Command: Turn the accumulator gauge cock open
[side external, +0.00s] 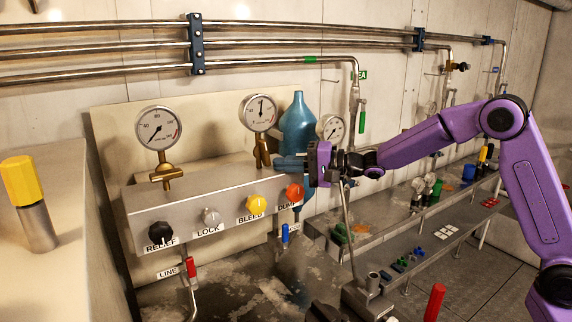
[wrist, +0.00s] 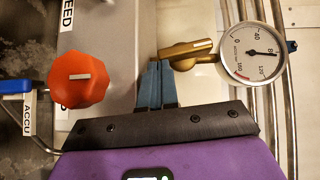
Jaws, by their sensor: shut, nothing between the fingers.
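The accumulator gauge cock (side external: 262,151) is a brass fitting under the middle white dial gauge (side external: 260,112), on top of the grey valve block. In the wrist view, its brass lever (wrist: 186,48) extends sideways above the brass stem, with the gauge (wrist: 250,53) to the right. My gripper (side external: 277,163) is beside the cock, just right of it in the side view. In the wrist view, its blue fingers (wrist: 160,64) are together and empty, with tips close to the lever's left end. I cannot tell whether they touch it. The finger bodies partly hide the cock's base.
The grey valve block (side external: 190,202) carries black, grey, yellow and orange-red knobs. The orange-red knob (wrist: 77,80) is close to my fingers. A blue accumulator bottle (side external: 298,125) stands behind my gripper. Another gauge (side external: 158,128) is at left. Steel pipes (side external: 130,47) run along the wall.

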